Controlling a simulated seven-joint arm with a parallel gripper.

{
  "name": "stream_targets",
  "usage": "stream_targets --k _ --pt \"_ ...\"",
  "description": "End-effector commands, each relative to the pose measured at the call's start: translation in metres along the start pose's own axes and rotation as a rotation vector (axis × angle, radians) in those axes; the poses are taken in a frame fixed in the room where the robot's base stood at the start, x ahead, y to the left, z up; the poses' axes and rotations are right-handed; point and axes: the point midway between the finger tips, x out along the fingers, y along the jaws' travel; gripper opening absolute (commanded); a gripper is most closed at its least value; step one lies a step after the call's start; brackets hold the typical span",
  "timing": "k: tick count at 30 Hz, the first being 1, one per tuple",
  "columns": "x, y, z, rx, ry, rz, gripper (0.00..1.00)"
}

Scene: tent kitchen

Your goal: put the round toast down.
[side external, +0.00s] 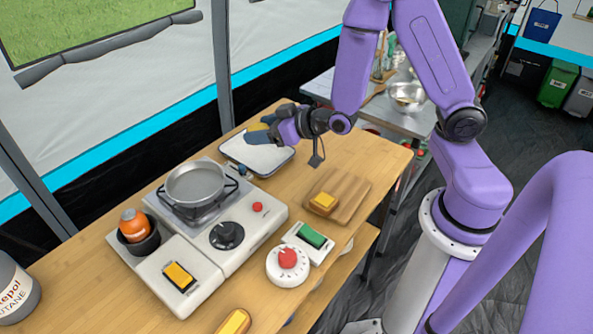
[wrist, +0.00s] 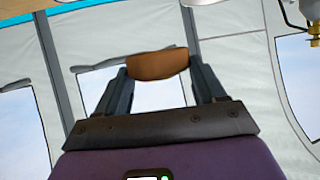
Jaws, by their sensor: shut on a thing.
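The round toast (wrist: 157,65) shows in the wrist view as a brown, rounded piece between the two dark fingers. My gripper (wrist: 157,75) is shut on it, one finger at each side. In the side view my gripper (side external: 258,133) is tilted over the white tray (side external: 268,160) at the back of the table.
A pan (side external: 195,183) sits on the white stove (side external: 250,232), left of the tray. A wooden board (side external: 345,187) with a yellow block (side external: 323,202) lies to the right. A white dial with a red knob (side external: 288,258) and a green switch (side external: 311,235) stand in front. Bare table lies between tray and board.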

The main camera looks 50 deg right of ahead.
Motion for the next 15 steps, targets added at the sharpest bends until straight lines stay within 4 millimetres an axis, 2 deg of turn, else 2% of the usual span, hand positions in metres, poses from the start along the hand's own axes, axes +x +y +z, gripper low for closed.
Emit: stream_targets --k 1,3,7,11,15 --pt "0.001 0.015 0.004 0.018 -0.001 0.057 0.35" --pt "0.002 0.030 0.008 0.038 0.002 0.121 0.35" --pt "0.001 0.049 0.012 0.059 0.005 0.196 0.35" --pt "0.000 0.053 0.013 0.064 0.007 0.216 0.35" --pt "0.001 0.039 0.009 0.050 0.007 0.159 0.35"
